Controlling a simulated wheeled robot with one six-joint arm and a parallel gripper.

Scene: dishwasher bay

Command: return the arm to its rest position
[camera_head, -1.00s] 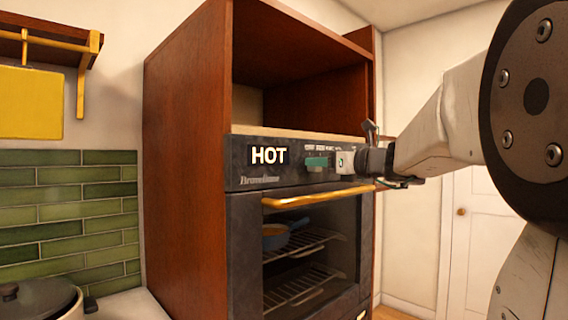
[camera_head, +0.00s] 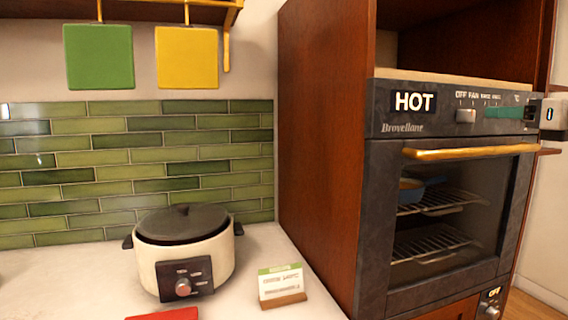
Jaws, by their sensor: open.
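My gripper (camera_head: 502,112) shows at the right edge of the head camera view. Its teal finger part lies in front of the right end of the oven's control panel, with a dark piece and a pale body behind it, cut off by the frame. It is open and I see nothing held in it. It appears to the right of the control knob (camera_head: 466,116) and apart from it. Whether it touches the panel cannot be told. The rest of my arm is out of view.
The oven (camera_head: 385,215) reads HOT; its door with a gold handle (camera_head: 470,151) is shut, and a blue pan (camera_head: 411,190) is inside. A slow cooker (camera_head: 185,250), small card (camera_head: 281,284) and red item (camera_head: 165,314) are on the counter (camera_head: 110,285).

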